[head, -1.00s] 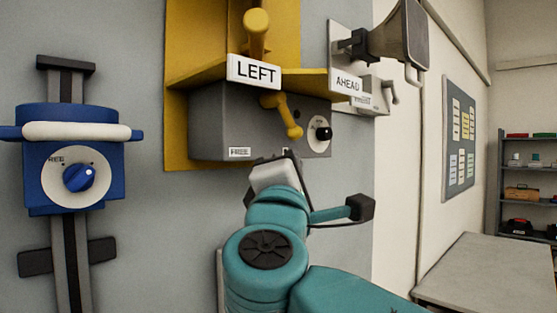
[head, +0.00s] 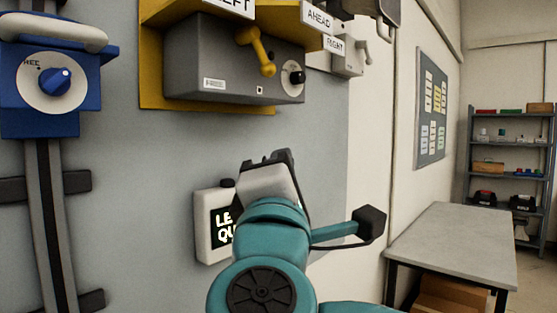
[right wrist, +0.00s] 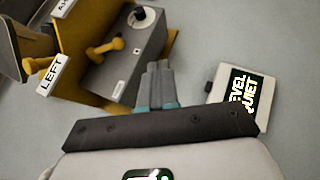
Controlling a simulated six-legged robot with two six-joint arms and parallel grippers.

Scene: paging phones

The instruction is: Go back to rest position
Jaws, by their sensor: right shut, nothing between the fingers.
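My right gripper (head: 268,160) is in front of the grey wall, at the end of my teal arm. Its tips are largely hidden behind its own housing in the head view. The right wrist view shows its fingers (right wrist: 158,72) together with nothing between them. It is below the grey box with a yellow lever (head: 235,65) and apart from it. A white display panel (head: 203,228) is left of the gripper and partly hidden by it. The right wrist view shows the display reading "LEVEL QUIET" (right wrist: 243,92). My left gripper is not in view.
A blue unit with a white dial (head: 22,108) hangs on a vertical rail at left. A sign "AHEAD" (head: 318,17) and a small box marked "RIGHT" (head: 347,64) are at upper right. A grey table (head: 455,240) and a shelf (head: 515,148) stand at right.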

